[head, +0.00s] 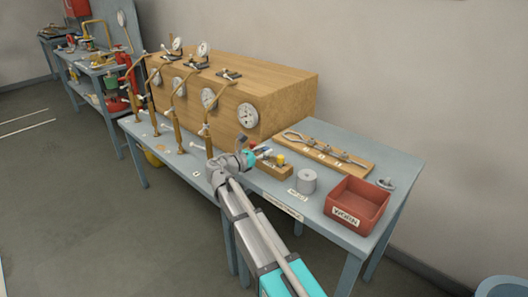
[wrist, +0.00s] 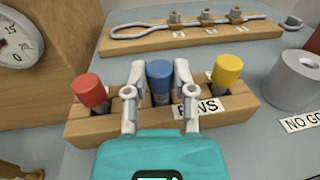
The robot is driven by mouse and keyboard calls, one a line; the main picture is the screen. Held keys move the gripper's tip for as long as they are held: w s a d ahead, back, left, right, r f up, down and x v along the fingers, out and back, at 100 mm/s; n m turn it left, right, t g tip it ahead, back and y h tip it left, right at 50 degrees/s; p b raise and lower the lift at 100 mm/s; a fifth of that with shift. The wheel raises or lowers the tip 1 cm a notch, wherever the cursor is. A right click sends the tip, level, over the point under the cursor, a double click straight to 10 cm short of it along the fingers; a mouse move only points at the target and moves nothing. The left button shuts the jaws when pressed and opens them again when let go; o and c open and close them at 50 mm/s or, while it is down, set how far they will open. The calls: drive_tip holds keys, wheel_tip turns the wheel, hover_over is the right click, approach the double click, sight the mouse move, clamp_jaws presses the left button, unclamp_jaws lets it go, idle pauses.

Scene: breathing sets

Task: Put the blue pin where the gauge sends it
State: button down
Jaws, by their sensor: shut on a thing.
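The blue pin (wrist: 159,75) stands upright in the middle of a wooden pin block (wrist: 84,130) labelled PINS. My gripper (wrist: 160,88) is shut on it, one finger on each side. Its lower end is hidden, so I cannot tell whether it is seated. A red pin (wrist: 90,88) is on the left and a yellow pin (wrist: 229,68) on the right.
A wooden cabinet (head: 290,97) with several dials and brass pipes stands on the bench (head: 400,165). Behind the block is a wooden rack (head: 345,163) with metal parts. A grey cylinder (head: 307,182) by a NO GO label and a red bin (head: 350,205) stand at right.

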drive_tip(key=shift+f, duration=0.1)
drive_tip(key=shift+c, duration=1.9)
unclamp_jaws()
drive_tip(key=shift+s+a, duration=0.1)
drive_tip(key=v, duration=1.2)
